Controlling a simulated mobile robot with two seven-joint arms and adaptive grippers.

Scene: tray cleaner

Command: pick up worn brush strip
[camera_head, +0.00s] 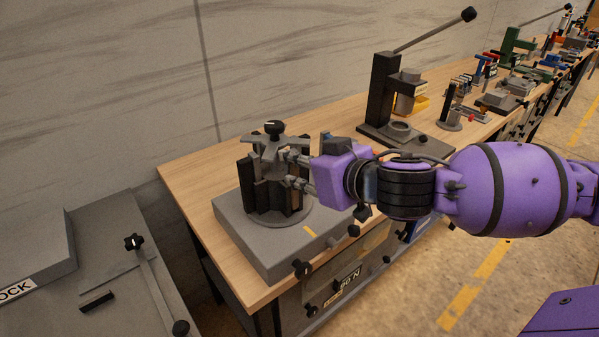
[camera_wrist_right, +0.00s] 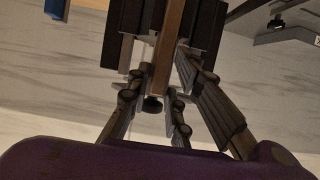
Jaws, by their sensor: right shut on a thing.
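A fixture (camera_head: 262,195) with several upright dark strips around a round grey base stands on a grey block on the bench. A black knob (camera_head: 274,127) tops it. My right gripper (camera_head: 297,170) reaches in from the right with its fingers at the fixture's near right side. In the right wrist view, its fingers (camera_wrist_right: 167,84) are shut on a brown strip, the worn brush strip (camera_wrist_right: 173,38), between darker strips. The worn strip is still among the others. Whether it has lifted at all is unclear. My left gripper is out of view.
The grey block (camera_head: 245,243) sits at the near end of the wooden bench (camera_head: 195,178). A black lever press (camera_head: 382,100) stands behind my right arm. A grey unit (camera_head: 60,245) with knobs and a small black bar is at left. Several tools line the bench farther back.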

